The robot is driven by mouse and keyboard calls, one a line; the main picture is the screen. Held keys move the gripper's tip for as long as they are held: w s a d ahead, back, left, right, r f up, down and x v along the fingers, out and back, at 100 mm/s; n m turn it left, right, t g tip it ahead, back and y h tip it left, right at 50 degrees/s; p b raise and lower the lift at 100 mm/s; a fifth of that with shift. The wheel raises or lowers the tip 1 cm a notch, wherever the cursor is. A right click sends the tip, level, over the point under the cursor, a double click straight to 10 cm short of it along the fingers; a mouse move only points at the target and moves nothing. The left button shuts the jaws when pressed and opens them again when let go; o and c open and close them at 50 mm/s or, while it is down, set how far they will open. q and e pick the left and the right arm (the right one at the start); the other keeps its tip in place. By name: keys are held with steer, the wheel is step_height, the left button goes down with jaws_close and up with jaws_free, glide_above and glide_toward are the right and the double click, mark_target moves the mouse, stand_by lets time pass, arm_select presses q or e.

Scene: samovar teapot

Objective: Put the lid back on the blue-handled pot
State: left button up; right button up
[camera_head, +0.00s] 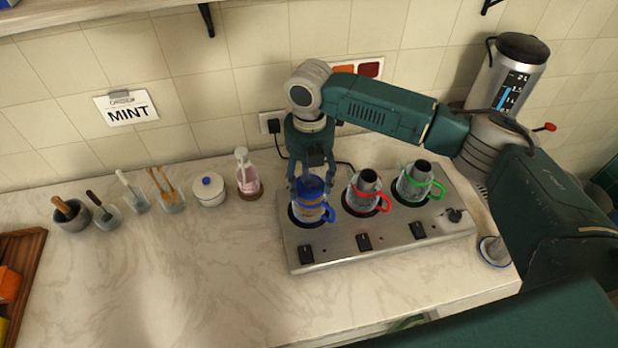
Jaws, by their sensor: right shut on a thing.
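The blue-handled pot (311,212) stands on the left plate of the steel hotplate. My right gripper (311,178) comes down from above, its fingers at the top of this pot, shut on a blue lid (309,188). The lid is at the pot's mouth; I cannot tell whether it is seated or just above the rim. The fingers hide part of it. My left gripper is not in view.
A red-handled pot (365,189) and a green-handled pot (415,183) stand uncovered on the hotplate (335,248). A steel samovar (506,75) stands behind right. The front counter is clear.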

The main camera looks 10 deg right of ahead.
steer(key=o, duration=1.4)
steer(key=shift+r, duration=0.1)
step_height(320, 180, up, 5)
steer(key=p, duration=0.5)
steer(key=shift+r+p, duration=0.65)
steer(key=shift+r, duration=0.25)
